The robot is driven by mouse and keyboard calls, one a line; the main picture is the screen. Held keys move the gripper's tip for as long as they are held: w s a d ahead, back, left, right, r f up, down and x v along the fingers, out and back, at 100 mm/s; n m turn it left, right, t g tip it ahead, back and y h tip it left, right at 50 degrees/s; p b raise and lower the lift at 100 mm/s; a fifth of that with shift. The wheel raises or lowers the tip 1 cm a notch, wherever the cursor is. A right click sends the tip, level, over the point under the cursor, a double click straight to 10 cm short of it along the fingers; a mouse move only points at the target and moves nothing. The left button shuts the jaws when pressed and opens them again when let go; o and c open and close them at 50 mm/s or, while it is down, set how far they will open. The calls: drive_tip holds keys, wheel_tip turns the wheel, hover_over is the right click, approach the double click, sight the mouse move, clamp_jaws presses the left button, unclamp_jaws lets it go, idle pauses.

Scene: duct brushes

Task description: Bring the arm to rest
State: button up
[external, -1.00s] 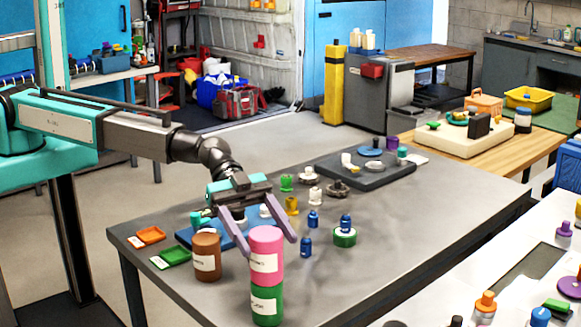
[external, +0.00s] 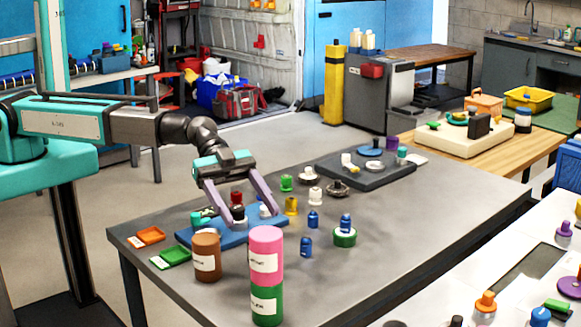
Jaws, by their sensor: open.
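My gripper (external: 257,222) is in the external view, above the near left part of the grey table (external: 400,235). Its two purple fingers are spread wide and point down over the blue board (external: 228,238). A small piece with a dark red top (external: 237,198) and a white piece (external: 265,210) show between or behind the fingers. Whether a finger touches either piece cannot be told. The pink canister (external: 266,250) stands on the green canister (external: 266,305) in front of the gripper, and a brown canister (external: 206,258) stands to their left.
Orange (external: 150,236) and green (external: 174,256) trays lie at the left table edge. Several small coloured pieces stand right of the gripper, including a blue one on a green ring (external: 344,236). A dark board (external: 365,172) lies farther back. The table's right front is clear.

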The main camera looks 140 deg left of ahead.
idle(0.4)
drive_tip(key=s+d+f+m+g+h+p, duration=0.3)
drive_tip(key=s+d+f+g, duration=0.9)
drive_tip(key=s+d+f, duration=1)
drive_tip(key=s+d+f+n+g+y+b, duration=0.2)
drive_tip(key=s+f+g, duration=0.1)
drive_tip(key=s+f, duration=1.2)
drive_tip(key=s+d+f+n+g+y+b, duration=0.2)
drive_tip(key=s+f+n+g+y+b, duration=0.1)
drive_tip(key=s+f, duration=1.2)
drive_tip(key=shift+s+d+f+g+y, duration=0.15)
drive_tip(key=shift+s+d+g+y, duration=0.15)
drive_tip(key=shift+s+g, duration=0.45)
